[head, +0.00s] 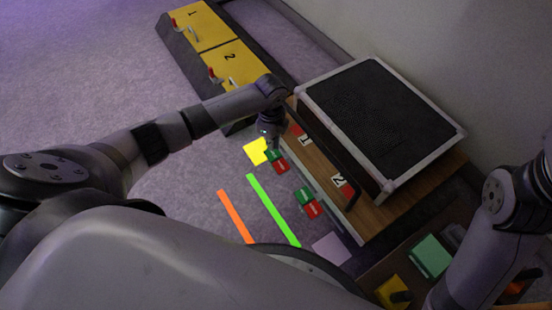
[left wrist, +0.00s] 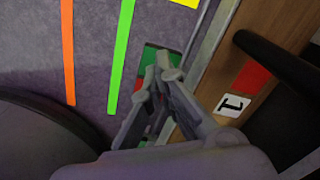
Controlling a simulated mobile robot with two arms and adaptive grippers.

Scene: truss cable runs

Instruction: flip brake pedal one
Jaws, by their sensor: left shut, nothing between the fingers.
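A small two-part pedal, green and red (head: 280,167), sits low at the front of the wooden bench, nearest the label 1 (head: 305,139). A similar green and red pedal (head: 311,209) is nearer me, by the label 2 (head: 339,180). My left gripper (head: 273,145) points down at the first pedal, with its fingers together and empty. In the left wrist view the fingertips (left wrist: 163,72) are over the green part (left wrist: 150,54) and hide much of the pedal. I cannot tell whether they touch it. My right gripper is out of view.
A black mesh-topped case (head: 380,120) stands on the wooden bench (head: 395,218), with a dark bar along its front. Yellow numbered panels (head: 232,66) with red-tipped levers lie at the back. Orange (head: 236,215) and green (head: 272,208) strips mark the open carpet.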

